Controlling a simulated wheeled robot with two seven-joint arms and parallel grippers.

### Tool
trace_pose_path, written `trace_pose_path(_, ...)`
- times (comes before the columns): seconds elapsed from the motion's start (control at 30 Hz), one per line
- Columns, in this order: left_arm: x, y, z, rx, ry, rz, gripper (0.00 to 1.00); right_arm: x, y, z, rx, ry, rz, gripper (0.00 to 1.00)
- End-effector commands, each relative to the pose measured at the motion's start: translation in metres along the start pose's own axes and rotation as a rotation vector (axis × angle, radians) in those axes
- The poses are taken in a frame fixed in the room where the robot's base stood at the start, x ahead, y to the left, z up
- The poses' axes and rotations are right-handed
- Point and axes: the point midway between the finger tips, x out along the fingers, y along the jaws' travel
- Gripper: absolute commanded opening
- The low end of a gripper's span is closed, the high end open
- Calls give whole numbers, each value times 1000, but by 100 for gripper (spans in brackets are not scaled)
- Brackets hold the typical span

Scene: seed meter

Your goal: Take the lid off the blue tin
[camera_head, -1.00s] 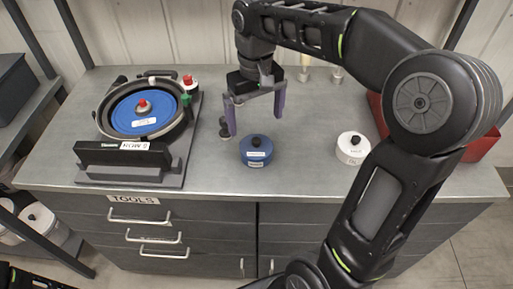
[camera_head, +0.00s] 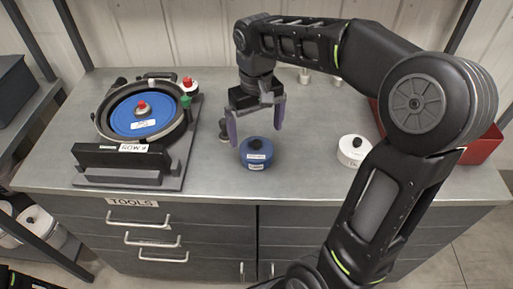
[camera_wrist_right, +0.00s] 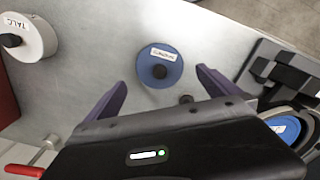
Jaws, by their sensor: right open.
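The blue tin (camera_head: 258,161) stands upright on the grey bench top, with its lid (camera_head: 246,150) on and a black knob (camera_head: 256,143) on the lid. It also shows from above in the right wrist view (camera_wrist_right: 168,79), with a white label beside the knob. My right gripper (camera_head: 256,129) is open and empty, with its purple fingers pointing down above the tin and a little behind it. In the right wrist view the tin lies just ahead of the gap between the fingertips (camera_wrist_right: 161,83).
A white tin labelled TALC (camera_wrist_right: 33,38) stands to the right of the blue tin in the head view (camera_head: 353,151). The seed meter (camera_head: 146,125) with its blue disc stands at the left. A small black knobbed item (camera_head: 224,130) stands behind the blue tin. A red bin (camera_head: 482,149) is at the right.

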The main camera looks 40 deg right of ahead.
Motion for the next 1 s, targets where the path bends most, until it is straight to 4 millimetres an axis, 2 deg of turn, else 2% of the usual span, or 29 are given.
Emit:
trace_pose_path(0.17,-3,1,0,0,-1,-1,36,8,0,1,0,-1,0,100)
trace_pose_path(0.4,-9,3,1,-2,-2,-3,36,42,1,2,0,-3,-1,100)
trace_pose_path(0.5,-9,3,1,-2,-3,-3,36,50,1,2,-1,-1,0,100)
trace_pose_path(1.0,-9,3,1,-2,-3,-3,36,52,1,2,0,1,0,100)
